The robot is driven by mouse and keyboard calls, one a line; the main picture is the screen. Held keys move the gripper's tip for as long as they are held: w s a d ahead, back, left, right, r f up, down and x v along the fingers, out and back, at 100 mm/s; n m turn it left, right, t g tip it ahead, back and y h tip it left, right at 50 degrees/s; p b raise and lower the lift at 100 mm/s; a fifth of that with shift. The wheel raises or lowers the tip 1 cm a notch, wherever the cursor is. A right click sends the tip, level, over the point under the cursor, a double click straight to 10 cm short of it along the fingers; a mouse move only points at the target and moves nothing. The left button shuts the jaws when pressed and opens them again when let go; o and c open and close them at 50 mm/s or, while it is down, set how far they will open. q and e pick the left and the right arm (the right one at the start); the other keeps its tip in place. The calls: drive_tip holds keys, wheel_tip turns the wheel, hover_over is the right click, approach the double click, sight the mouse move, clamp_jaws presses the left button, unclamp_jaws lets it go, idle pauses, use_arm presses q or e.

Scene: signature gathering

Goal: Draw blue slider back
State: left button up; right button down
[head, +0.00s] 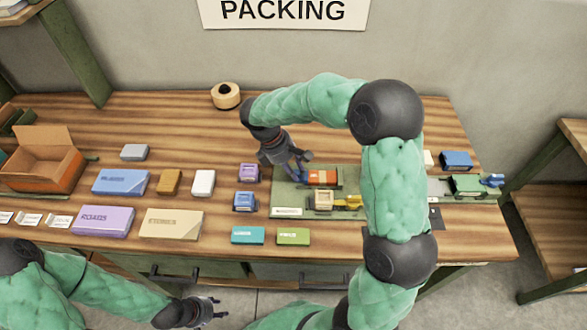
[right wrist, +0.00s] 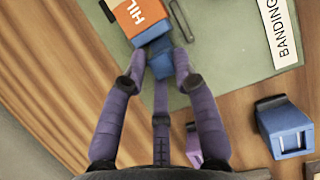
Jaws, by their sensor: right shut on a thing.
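In the right wrist view, the blue slider (right wrist: 160,62) sits at the end of an orange block (right wrist: 138,15) with partly visible white lettering. My right gripper (right wrist: 159,66) is shut on the slider, with a finger on either side. In the head view, my right gripper (head: 299,168) reaches down at the left end of the orange block (head: 322,177), on the green board (head: 284,187); its fingers partly hide the slider there. My left gripper (head: 217,307) is open and empty, low in front of the table.
Blue and purple small boxes (head: 245,201) (head: 249,172) stand just left of the board. A yellow piece (head: 348,201) lies nearer on it. A green block with a blue end (head: 467,185) is at the right. A tape roll (head: 226,95) stands behind. My right arm hides the board's right part.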

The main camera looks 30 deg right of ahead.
drive_tip(key=shift+s+a, duration=0.1)
drive_tip(key=shift+a, duration=0.25)
drive_tip(key=a+p, duration=0.1)
drive_tip(key=w+a+p, duration=0.1)
drive_tip(key=shift+w+a+f, duration=0.1)
drive_tip(key=shift+w+a, duration=0.2)
drive_tip(key=shift+a+f, duration=0.1)
drive_tip(key=c, duration=1.1)
unclamp_jaws()
drive_tip(key=shift+a+r, duration=0.15)
drive_tip(key=shift+r, duration=0.35)
drive_tip(key=v, duration=1.1)
drive_tip(key=shift+w, duration=0.25)
